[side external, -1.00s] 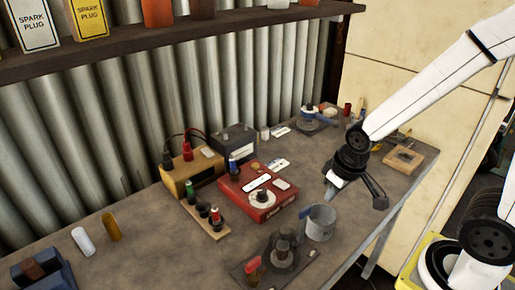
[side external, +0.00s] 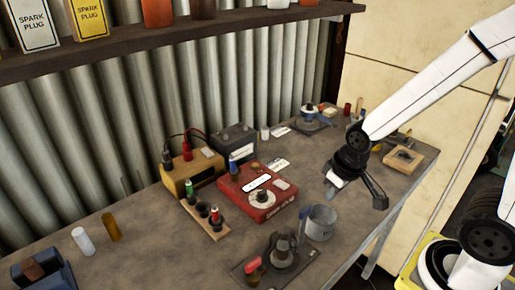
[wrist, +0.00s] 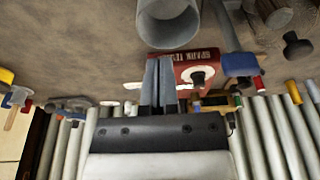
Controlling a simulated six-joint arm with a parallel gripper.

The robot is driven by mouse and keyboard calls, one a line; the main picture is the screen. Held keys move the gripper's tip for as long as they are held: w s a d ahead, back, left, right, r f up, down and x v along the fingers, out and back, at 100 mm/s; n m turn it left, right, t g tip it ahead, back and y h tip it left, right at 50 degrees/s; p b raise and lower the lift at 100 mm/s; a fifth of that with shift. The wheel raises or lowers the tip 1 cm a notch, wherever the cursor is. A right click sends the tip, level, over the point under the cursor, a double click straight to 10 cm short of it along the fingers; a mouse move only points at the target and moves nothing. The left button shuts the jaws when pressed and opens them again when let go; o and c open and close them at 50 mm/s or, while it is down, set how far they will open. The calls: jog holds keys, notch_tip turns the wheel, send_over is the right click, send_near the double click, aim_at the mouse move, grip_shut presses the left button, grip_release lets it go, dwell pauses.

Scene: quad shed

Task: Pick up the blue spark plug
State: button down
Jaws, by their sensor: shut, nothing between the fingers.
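A small blue-topped piece, which looks like the blue spark plug (side external: 233,163), stands upright at the back left of the red spark tester box (side external: 262,207), beside the yellow charger. It is too small to make out details, and I cannot pick it out surely in the wrist view. My gripper (side external: 331,192) hangs above the right part of the bench, to the right of the red box and apart from the blue piece. In the wrist view its two grey fingers (wrist: 158,82) are together with nothing between them, and the red box (wrist: 198,70) shows behind them.
A grey mug (side external: 320,224) stands below my gripper. A dark fixture (side external: 282,252) is at the bench front. A wooden strip (side external: 208,219) with small coloured pieces lies left of the red box. A yellow charger (side external: 190,173) and dark battery (side external: 234,142) stand behind.

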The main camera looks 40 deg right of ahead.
jog(key=shift+c, duration=2.3)
grip_release()
jog(key=n+g, duration=0.3)
jog(key=n, duration=0.8)
send_near(233, 167)
jog(key=shift+w+d+f, duration=0.15)
jog(key=shift+w+f, duration=0.35)
jog(key=shift+w, duration=0.15)
jog(key=shift+s+f, duration=0.1)
jog(key=shift+f, duration=1.2)
jog(key=shift+f, duration=0.1)
